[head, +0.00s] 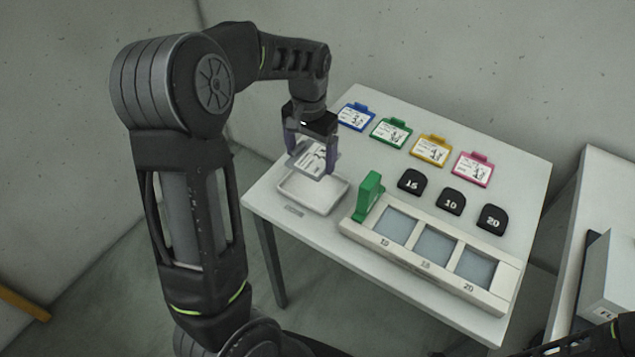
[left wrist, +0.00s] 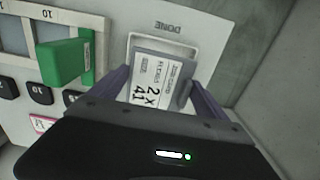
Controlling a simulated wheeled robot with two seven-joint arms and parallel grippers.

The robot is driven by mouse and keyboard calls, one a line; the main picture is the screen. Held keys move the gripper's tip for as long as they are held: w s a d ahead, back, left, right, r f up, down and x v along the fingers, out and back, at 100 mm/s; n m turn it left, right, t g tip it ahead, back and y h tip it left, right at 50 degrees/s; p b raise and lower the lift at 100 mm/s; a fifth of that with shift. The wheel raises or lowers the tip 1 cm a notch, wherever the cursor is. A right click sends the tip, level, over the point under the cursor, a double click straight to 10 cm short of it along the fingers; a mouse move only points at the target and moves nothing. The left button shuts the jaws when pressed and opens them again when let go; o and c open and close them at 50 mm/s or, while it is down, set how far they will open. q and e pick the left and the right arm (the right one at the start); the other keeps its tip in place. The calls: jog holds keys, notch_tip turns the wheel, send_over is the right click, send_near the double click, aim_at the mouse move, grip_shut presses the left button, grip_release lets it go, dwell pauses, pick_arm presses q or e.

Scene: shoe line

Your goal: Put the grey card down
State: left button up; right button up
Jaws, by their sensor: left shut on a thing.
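My left gripper (head: 316,172) is shut on the grey card (head: 312,156), a grey-edged card with a white printed label. It holds the card tilted above a shallow white tray (head: 312,203) at the table's left end. In the left wrist view the card (left wrist: 160,85) sits between the two fingers (left wrist: 152,92), with the tray's rim (left wrist: 172,40) behind it. The word DONE is printed on the table beside the tray. I cannot tell whether the card touches the tray. My right gripper is out of view.
A white rack (head: 415,263) with numbered slots and a green block (head: 370,195) at its left end stands right of the tray. Blue (head: 356,117), green (head: 391,132), yellow (head: 431,150) and pink (head: 472,169) cards lie behind. Black numbered tiles (head: 451,201) lie between.

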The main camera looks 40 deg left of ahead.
pick_arm(q)
send_over(311, 191)
jog(key=shift+f+p, duration=0.45)
jog(key=shift+f, duration=2.7)
jog(key=shift+f, duration=0.1)
notch_tip(311, 191, down, 3)
jog(key=shift+p, duration=0.35)
jog(key=shift+f, duration=0.3)
jog(key=shift+f, duration=0.15)
jog(key=o, duration=1.4)
jog(key=shift+o, duration=0.2)
